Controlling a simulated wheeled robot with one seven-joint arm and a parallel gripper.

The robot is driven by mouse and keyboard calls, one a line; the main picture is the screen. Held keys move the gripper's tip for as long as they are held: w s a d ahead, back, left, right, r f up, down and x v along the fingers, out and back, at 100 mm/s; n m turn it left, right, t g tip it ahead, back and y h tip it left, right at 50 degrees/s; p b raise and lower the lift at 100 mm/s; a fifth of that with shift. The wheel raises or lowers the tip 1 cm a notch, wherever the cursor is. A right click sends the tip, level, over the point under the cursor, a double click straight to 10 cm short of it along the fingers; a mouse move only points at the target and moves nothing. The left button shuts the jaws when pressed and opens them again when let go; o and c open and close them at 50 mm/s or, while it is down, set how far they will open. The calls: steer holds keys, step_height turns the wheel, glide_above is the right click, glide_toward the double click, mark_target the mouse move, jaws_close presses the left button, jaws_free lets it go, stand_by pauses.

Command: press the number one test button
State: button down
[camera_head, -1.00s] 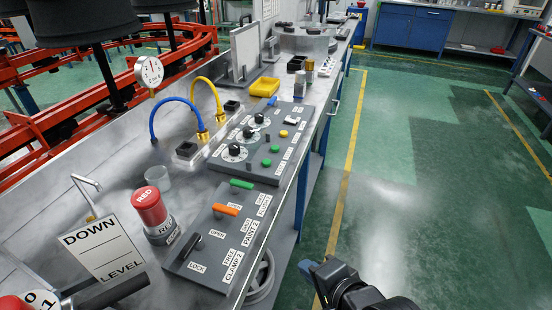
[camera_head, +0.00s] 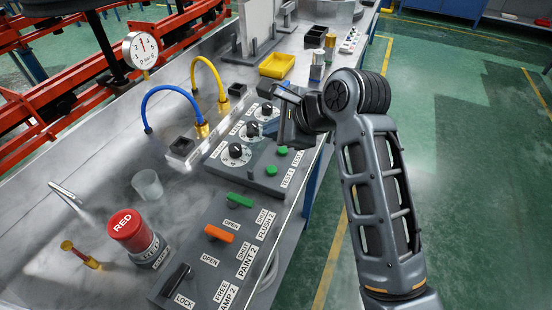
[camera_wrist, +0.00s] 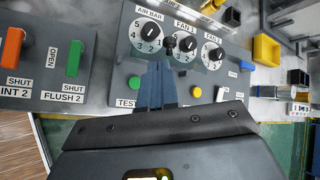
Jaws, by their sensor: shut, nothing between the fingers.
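The test button labelled TEST 1 is the nearer green button (camera_head: 271,171) on the grey dial panel (camera_head: 222,165); its label faces the aisle. In the wrist view a green button (camera_wrist: 135,83), with a partly hidden TEST label, shows just left of my fingers. The other green button (camera_head: 283,150) is at the TEST 2 label.
Three dials (camera_head: 236,151) line the panel. A yellow button (camera_wrist: 196,92) sits right of my fingers. The nearer lever panel has green (camera_head: 240,201), orange (camera_head: 219,234) and black levers. A red-topped cylinder (camera_head: 131,230) stands left. The green aisle floor is clear.

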stand_by(0.4)
steer(key=b, duration=0.9)
glide_above(274, 172)
step_height(274, 172, down, 6)
steer(key=shift+f, duration=1.4)
steer(key=shift+f+p, duration=0.15)
steer(key=shift+p, duration=0.3)
steer(key=shift+f, duration=0.25)
steer(key=shift+f, duration=0.45)
stand_by(1.1)
steer(key=shift+r+p, duration=0.1)
steer(key=shift+p, duration=0.25)
steer(key=shift+r+p, duration=0.8)
steer(key=shift+p, duration=0.35)
